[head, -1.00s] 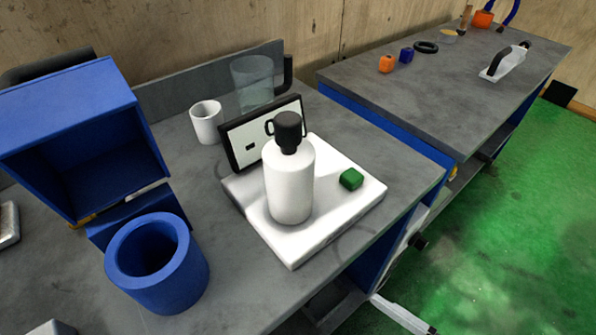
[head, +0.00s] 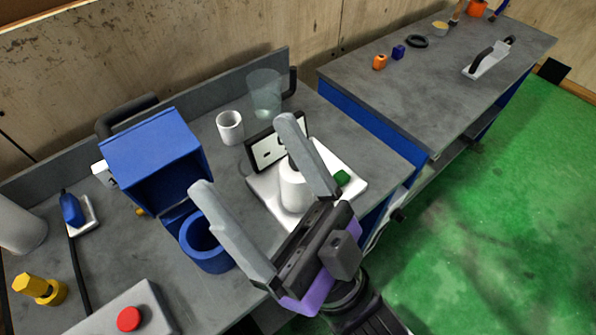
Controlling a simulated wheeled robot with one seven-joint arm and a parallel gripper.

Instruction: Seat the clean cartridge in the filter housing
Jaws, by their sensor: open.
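A white hollow cylinder (head: 230,129), which may be the clean cartridge, stands upright near the back of the grey bench. A thick-walled blue cylinder with an open top (head: 205,259), which may be the filter housing, stands in front of a blue open-fronted box; its bore looks dark and I cannot see its bottom. My gripper (head: 245,157) is open with nothing between its fingers.
A clear beaker (head: 264,95) is behind. The blue box (head: 152,150) stands left, a red button (head: 129,318) at front left.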

